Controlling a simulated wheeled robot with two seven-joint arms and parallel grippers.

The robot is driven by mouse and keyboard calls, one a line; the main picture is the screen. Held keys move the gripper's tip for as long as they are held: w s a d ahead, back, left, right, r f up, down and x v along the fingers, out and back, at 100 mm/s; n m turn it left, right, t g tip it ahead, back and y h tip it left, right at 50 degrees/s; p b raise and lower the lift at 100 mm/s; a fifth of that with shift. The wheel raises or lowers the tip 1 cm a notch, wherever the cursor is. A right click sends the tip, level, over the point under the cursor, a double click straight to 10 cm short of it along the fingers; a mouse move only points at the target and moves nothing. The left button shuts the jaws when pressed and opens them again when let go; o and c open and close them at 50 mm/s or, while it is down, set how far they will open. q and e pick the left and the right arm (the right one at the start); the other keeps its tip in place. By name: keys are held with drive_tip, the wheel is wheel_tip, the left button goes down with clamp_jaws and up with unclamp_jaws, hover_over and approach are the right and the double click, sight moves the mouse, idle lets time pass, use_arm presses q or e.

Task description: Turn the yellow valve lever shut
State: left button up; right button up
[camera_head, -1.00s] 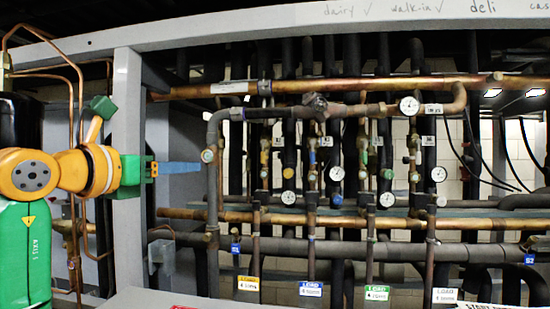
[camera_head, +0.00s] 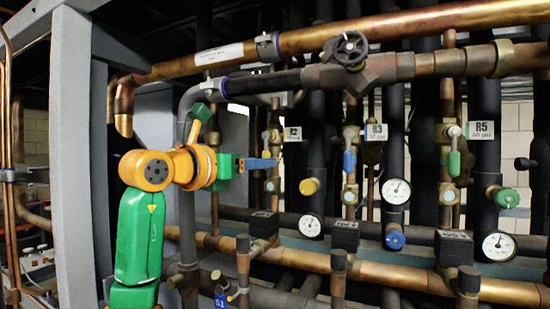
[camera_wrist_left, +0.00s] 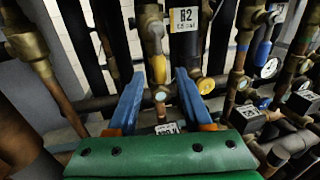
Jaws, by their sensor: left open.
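The yellow valve lever (camera_wrist_left: 159,68) hangs down from its valve in the left wrist view, beside the R2 tag (camera_wrist_left: 185,18). My left gripper (camera_wrist_left: 160,76) is open, with one blue finger on each side of the lever as seen from the wrist. I cannot tell whether the lever is fully between the fingers or still beyond them. In the head view my left gripper (camera_head: 272,163) reaches in from the left, in front of the R2 valve, and its fingers hide most of the lever there. My right gripper is not in view.
A blue lever (camera_head: 348,161) and a green lever (camera_head: 454,162) hang on valves to the right. A round yellow cap (camera_head: 309,186) sits right of the gripper. Copper pipes (camera_head: 390,285) run below, and a grey post (camera_head: 75,150) stands left of my arm.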

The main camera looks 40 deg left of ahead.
use_arm(q)
drive_tip(key=w+p, duration=0.1)
drive_tip(key=w, duration=0.3)
drive_tip(key=shift+a, duration=0.2)
drive_tip(key=shift+s, duration=0.15)
clamp_jaws()
drive_tip(key=shift+r, duration=0.15)
idle(0.9)
